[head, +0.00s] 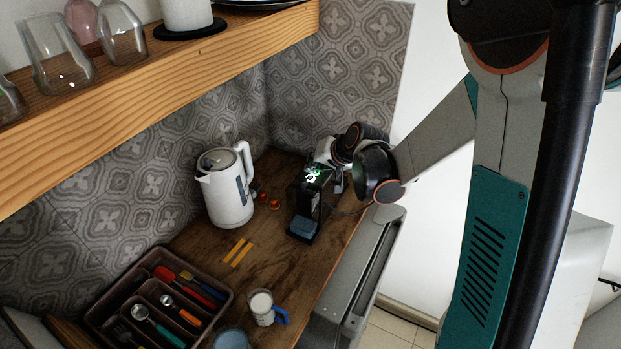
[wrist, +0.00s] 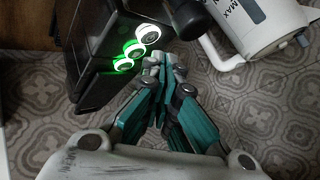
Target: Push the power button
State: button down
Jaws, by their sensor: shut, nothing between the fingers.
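A dark coffee machine (head: 306,208) stands on the wooden counter near its right edge. Its glowing round buttons (head: 313,175) show on its upper part. The wrist view shows three white round buttons (wrist: 133,52) in a row, with green light strongest around the lower ones. Contact cannot be told. In the head view my gripper is at the machine's top, partly hidden by my wrist.
A white kettle (head: 228,195) stands left of the machine; it also shows in the wrist view (wrist: 255,25). A utensil tray (head: 100,312) and a measuring cup (head: 262,307) sit nearer. A wooden shelf (head: 150,75) with glasses overhangs the left.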

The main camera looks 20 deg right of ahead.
aim_at(313, 177)
jog(key=shift+f, duration=0.1)
dwell(0.5)
jog(key=shift+f+b, duration=0.35)
jog(key=shift+b, duration=0.15)
jog(key=shift+f+b, duration=0.4)
jog(key=shift+b, duration=0.05)
dwell(0.4)
jog(key=shift+r, duration=0.15)
jog(key=shift+r+p, duration=0.55)
jog(key=shift+r, duration=0.25)
jog(key=shift+r+p, duration=1.9)
jog(key=shift+r, duration=1.05)
